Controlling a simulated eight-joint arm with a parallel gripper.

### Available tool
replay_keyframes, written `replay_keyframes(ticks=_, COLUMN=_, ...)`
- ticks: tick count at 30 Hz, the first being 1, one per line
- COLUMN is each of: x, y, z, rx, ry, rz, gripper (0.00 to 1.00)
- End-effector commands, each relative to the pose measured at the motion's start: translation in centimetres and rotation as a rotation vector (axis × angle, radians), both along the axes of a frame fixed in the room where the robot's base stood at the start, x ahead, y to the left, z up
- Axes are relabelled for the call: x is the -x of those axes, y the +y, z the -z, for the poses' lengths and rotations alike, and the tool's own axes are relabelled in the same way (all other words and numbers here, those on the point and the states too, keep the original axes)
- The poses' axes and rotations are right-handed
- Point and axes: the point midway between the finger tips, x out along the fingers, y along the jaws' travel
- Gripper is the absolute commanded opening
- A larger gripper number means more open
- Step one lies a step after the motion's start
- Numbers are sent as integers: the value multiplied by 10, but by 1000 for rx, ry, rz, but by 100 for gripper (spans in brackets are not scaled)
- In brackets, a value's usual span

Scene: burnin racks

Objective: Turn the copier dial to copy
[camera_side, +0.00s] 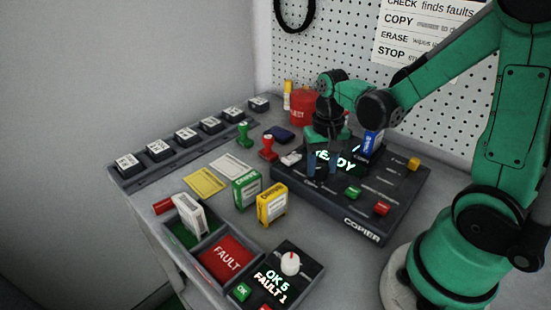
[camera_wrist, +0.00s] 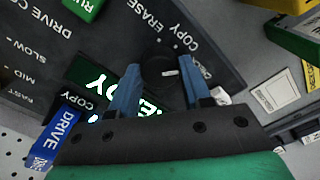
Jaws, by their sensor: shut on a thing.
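The copier (camera_side: 400,185) is a dark slab with a screen (camera_side: 335,162) reading READY. Its round black dial (camera_wrist: 161,75) sits between the blue fingers of my gripper (camera_wrist: 165,85) in the wrist view. The fingers are shut on the dial from both sides. A short white mark on the dial lies right of its middle. The labels COPY (camera_wrist: 184,38) and ERASE (camera_wrist: 157,17) are printed beyond the dial; a label at its right is partly hidden by a finger. In the side view my gripper (camera_side: 320,172) points down at the copier and hides the dial.
A blue DRIVE block (camera_side: 372,143) stands upright at the copier's back. Green (camera_side: 353,192) and red (camera_side: 382,209) buttons are near its front. Green (camera_side: 246,189) and yellow (camera_side: 272,204) blocks, stamps and a red FAULT bin (camera_side: 226,258) are to the left.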

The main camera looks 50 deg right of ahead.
Motion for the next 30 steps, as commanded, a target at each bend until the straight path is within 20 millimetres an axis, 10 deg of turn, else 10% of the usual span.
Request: replay_keyframes(ticks=30, x=0, y=0, z=0, rx=-1, ry=2, rz=-627, gripper=0)
